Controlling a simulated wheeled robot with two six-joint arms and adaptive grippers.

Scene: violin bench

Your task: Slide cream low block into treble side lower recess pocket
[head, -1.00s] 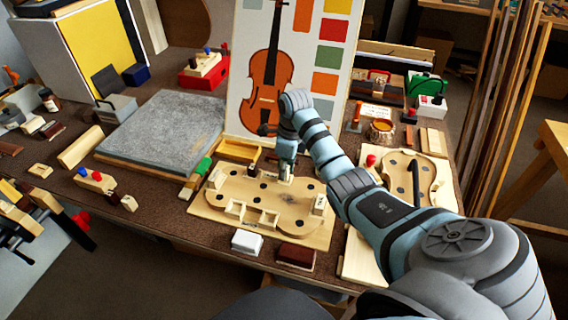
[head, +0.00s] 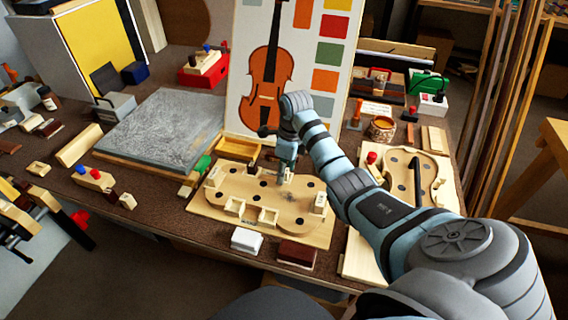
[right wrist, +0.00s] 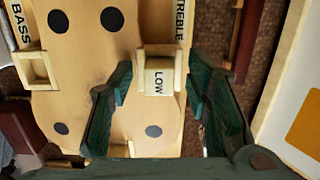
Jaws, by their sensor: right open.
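The cream low block (right wrist: 158,80), marked LOW, sits at the treble-side lower recess pocket (right wrist: 157,51) of the violin mould in the right wrist view. I cannot tell whether it is fully seated. My right gripper (right wrist: 160,88) is open, with one finger on each side of the block and visible gaps to it. In the head view my right gripper (head: 284,180) is low over the far side of the mould (head: 250,195) and largely hides the block. My left gripper is not in view.
Bass-side pockets (head: 235,206) line the mould's near edge. A white block (head: 246,240) and a dark red-brown block (head: 297,253) lie in front. A grey slab (head: 160,125) is left, the colour-chart board (head: 240,100) behind, and another violin-shaped form (head: 400,175) right.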

